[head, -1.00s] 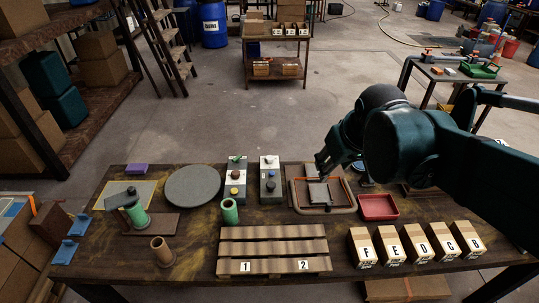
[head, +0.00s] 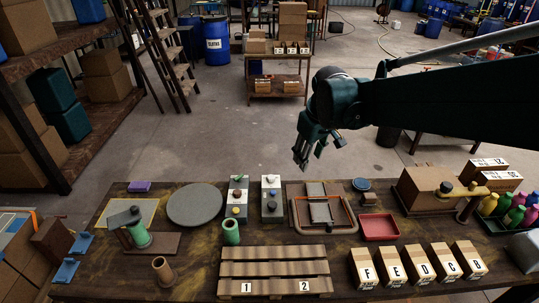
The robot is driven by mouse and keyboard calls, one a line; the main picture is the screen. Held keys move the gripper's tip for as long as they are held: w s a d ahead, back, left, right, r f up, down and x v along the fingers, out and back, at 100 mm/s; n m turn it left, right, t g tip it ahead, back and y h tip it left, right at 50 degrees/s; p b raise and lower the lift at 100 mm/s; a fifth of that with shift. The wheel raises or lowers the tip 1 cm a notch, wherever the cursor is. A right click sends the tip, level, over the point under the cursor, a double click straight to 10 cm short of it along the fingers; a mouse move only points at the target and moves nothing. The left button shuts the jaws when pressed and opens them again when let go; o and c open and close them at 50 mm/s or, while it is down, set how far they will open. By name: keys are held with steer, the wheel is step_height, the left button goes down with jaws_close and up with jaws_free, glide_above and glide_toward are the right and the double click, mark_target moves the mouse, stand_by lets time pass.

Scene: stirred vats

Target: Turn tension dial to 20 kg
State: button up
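No dial with a readable kg scale shows, so I cannot tell which part is the tension dial. My gripper (head: 308,159) hangs in the air beyond the back edge of the bench, fingers apart and empty, touching nothing.
The bench holds a grey disc (head: 195,204), a framed press-like tray (head: 298,221), a red tray (head: 379,227), a slatted pallet (head: 274,254) and several lettered boxes (head: 411,264). Bottles (head: 511,207) stand at the right end.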

steer(key=w+a+f+n+g+p, duration=0.1)
steer(key=w+a+f, duration=0.2)
steer(key=w, duration=0.3)
steer(key=w+a+f+n+g+p, duration=0.1)
steer(key=w+a+f+n, duration=0.1)
steer(key=w+f, duration=0.3)
steer(key=n+g+p, duration=0.1)
steer(key=n+p, duration=0.1)
steer(key=n, duration=0.1)
glide_above(271, 177)
step_height(271, 177, down, 11)
steer(key=shift+w+f+g, duration=0.15)
steer(key=shift+f+g, duration=0.15)
steer(key=shift+f, duration=0.35)
steer(key=shift+f, duration=0.1)
steer(key=shift+f+b, duration=0.6)
steer(key=shift+f, duration=3.2)
steer(key=c, duration=0.9)
